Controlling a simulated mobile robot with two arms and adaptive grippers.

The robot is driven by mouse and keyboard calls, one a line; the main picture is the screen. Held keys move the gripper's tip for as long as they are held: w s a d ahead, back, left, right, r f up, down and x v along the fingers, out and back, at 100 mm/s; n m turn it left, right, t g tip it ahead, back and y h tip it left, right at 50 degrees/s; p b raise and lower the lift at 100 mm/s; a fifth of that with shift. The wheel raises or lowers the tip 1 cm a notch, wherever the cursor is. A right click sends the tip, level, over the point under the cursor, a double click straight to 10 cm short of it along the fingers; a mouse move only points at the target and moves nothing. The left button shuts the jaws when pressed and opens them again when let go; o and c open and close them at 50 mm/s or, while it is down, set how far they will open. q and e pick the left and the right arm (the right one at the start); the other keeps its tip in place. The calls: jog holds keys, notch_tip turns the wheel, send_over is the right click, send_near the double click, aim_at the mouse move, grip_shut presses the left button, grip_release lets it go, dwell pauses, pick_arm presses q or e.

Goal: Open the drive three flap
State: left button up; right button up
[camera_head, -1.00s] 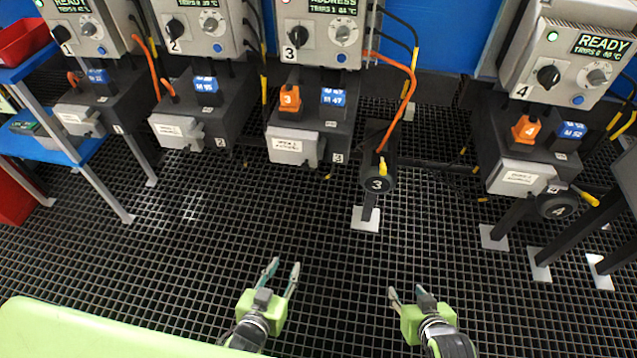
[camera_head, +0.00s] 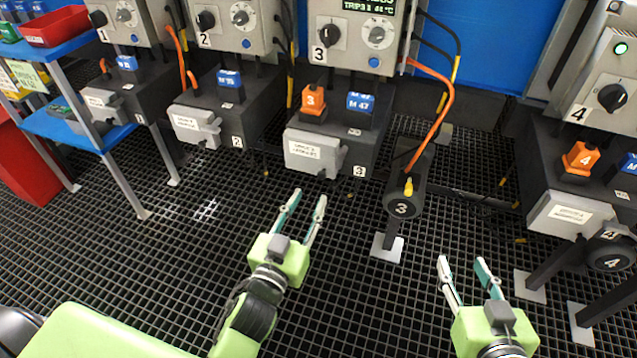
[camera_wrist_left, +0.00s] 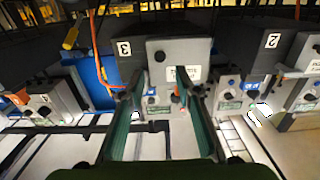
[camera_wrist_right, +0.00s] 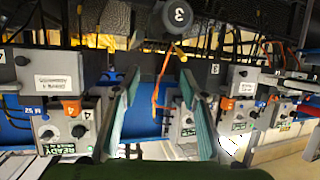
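The drive three flap is a light grey labelled cover (camera_head: 312,153) on the front of the black drive block marked 3. It looks closed, with a small latch-like piece at its right end. It also shows upside down in the left wrist view (camera_wrist_left: 178,60), ahead of the fingers. My left gripper (camera_head: 306,198) is open and empty, in front of and below the flap, apart from it. My right gripper (camera_head: 464,264) is open and empty, lower right of the black motor 3 (camera_head: 403,208).
Control box 3 (camera_head: 350,35) stands above the drive, with an orange plug (camera_head: 313,100) and blue plug (camera_head: 360,103) below it. An orange cable (camera_head: 440,110) runs to motor 3. Drive four's flap (camera_head: 560,214) is at right. The grid floor (camera_head: 350,290) is open between the grippers.

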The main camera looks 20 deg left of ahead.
aim_at(321, 176)
pick_arm(q)
jog(key=w, duration=0.5)
jog(key=shift+w+d+b, duration=0.1)
jog(key=shift+w+b, duration=0.3)
jog(key=shift+w, duration=0.75)
pick_arm(e)
jog(key=r+t, duration=0.1)
jog(key=w+r+t, duration=0.1)
jog(key=r, duration=0.1)
jog(key=w+a+r+t+y, duration=0.1)
jog(key=r, duration=0.1)
jog(key=shift+a+r, duration=0.1)
jog(key=shift+r, duration=0.05)
pick_arm(q)
grip_shut()
